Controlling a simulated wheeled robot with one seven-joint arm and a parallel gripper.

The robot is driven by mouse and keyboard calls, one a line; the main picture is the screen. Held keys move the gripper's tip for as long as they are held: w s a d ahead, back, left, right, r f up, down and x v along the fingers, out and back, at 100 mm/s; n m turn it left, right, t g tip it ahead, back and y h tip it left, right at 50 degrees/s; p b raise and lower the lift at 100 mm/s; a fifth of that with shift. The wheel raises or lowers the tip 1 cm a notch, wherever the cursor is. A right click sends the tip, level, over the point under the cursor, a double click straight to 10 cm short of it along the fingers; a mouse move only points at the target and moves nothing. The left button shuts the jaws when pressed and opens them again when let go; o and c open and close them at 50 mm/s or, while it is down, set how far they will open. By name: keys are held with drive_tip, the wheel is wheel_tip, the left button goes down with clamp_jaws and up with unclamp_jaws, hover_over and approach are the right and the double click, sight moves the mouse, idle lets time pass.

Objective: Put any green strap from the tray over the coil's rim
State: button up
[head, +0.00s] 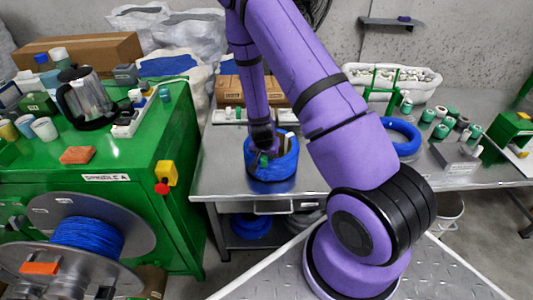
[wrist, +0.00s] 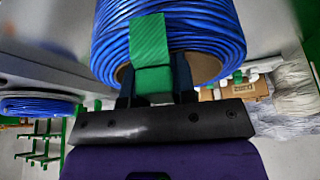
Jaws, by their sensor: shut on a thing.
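The blue cable coil (head: 275,170) stands on the steel bench, with a brown core inside its ring. It fills the top of the wrist view (wrist: 205,30). My gripper (head: 264,146) reaches down at the coil's rim. In the wrist view my gripper (wrist: 153,82) is shut on a green strap (wrist: 150,42). The strap is bent, with one flat part lying across the coil's windings and the other part between the fingers. The fingers sit at the coil's inner edge. The strap's far end is hidden, so I cannot tell whether it clasps the rim.
Another blue coil (head: 403,138) lies on the bench to the right, near several green rolls (head: 441,131). A white bin (head: 410,80) stands behind. A green cabinet (head: 120,160) with a kettle (head: 87,98) and cups is at left, with a cable reel (head: 80,240) in front.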

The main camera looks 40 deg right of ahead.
drive_tip(key=o, duration=1.1)
drive_tip(key=shift+r, duration=3.55)
